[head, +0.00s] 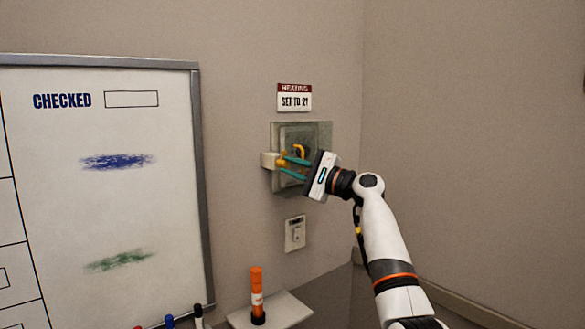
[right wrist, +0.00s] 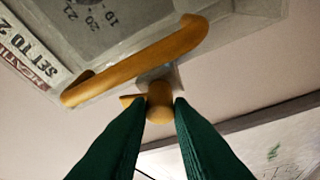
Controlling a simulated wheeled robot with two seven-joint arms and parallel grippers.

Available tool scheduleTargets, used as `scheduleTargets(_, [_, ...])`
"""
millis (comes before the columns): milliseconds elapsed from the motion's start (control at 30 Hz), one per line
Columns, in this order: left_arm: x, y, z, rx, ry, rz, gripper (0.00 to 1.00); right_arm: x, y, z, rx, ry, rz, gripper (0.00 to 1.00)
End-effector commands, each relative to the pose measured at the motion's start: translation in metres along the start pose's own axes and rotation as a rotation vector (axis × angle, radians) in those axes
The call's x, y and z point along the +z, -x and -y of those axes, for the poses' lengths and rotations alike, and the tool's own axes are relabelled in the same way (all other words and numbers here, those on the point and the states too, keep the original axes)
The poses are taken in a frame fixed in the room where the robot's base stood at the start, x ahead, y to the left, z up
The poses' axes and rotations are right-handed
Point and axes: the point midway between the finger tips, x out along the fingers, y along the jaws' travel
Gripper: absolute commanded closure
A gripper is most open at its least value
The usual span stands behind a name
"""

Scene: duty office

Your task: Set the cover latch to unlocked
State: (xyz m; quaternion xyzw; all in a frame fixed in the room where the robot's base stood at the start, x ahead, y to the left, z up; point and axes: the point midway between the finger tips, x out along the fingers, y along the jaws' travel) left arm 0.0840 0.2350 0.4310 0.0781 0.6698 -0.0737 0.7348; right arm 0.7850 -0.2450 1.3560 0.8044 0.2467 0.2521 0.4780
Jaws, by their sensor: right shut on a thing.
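The cover (head: 322,133) is a clear box on the wall over a grey dial plate (right wrist: 95,22), below the heating sign. A curved orange bar (right wrist: 140,62) crosses its front in the right wrist view. Below the bar is a small orange latch knob (right wrist: 159,100) with a short pointed side. My right gripper (head: 282,165) reaches the cover's left side, its green fingers (right wrist: 160,105) shut on the knob. The fingers hide part of the knob, and I cannot tell the latch's setting. My left gripper is not in view.
The heating sign (head: 294,98) reads "SET TO 21". A wall switch (head: 295,233) is below the cover. A whiteboard (head: 130,200) stands at left with pens at its foot. The wall to the right is bare.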

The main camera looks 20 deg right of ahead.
Motion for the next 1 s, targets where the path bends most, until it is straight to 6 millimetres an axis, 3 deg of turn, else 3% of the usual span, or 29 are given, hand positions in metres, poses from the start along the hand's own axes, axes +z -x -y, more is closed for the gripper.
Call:
scheduleTargets(400, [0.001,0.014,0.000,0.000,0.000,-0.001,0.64,0.000,0.000,-0.002,-0.102,0.238,0.002,1.00])
scheduleTargets(1000, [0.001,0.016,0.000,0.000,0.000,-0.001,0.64,0.001,0.000,-0.001,-0.127,0.301,0.003,1.00])
